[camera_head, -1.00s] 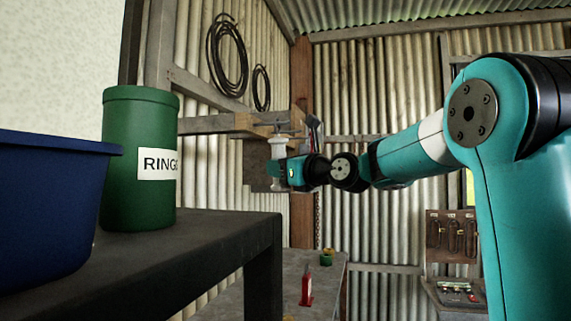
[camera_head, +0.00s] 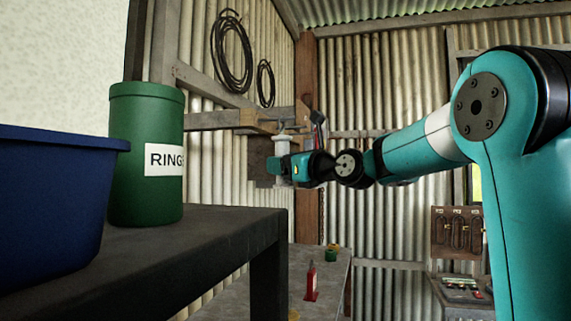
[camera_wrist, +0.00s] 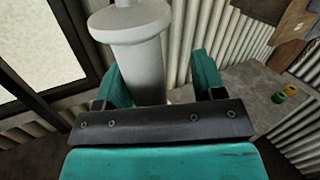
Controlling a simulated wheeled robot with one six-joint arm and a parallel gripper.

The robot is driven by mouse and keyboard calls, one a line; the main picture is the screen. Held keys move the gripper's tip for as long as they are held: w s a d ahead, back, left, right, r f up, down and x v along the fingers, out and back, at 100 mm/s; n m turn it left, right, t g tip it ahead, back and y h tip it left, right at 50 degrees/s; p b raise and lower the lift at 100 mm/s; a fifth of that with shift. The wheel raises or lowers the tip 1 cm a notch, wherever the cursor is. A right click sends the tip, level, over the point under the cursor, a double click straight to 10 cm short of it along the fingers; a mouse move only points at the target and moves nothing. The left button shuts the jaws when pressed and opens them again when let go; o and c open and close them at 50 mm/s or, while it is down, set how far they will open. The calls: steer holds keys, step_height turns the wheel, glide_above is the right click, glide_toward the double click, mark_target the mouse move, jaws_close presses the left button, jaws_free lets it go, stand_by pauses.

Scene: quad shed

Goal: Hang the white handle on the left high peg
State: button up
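The white handle (camera_head: 283,147) is upright at the tip of my gripper (camera_head: 281,168), in front of a dark board (camera_head: 259,165) near the shed corner. In the wrist view the handle (camera_wrist: 133,50) has a wide flange and stands between the two teal fingers of my gripper (camera_wrist: 160,80). The left finger overlaps its left edge. A gap shows between the handle and the right finger, so the gripper looks open around it. I cannot make out the left high peg, nor whether the handle rests on one.
A green canister marked "RING" (camera_head: 146,190) and a blue tub (camera_head: 50,210) stand on the dark bench (camera_head: 190,245) at left. A wooden beam (camera_head: 215,120) runs behind the handle. A lower table (camera_head: 330,275) holds a red bottle (camera_head: 311,283). Black coils (camera_head: 232,50) hang on the wall.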

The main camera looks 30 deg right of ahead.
steer(key=b+v, duration=0.7)
steer(key=v, duration=1)
steer(key=shift+s+b, duration=0.2)
steer(key=shift+b, duration=0.15)
steer(key=shift+d+f, duration=0.1)
steer(key=shift+f, duration=0.05)
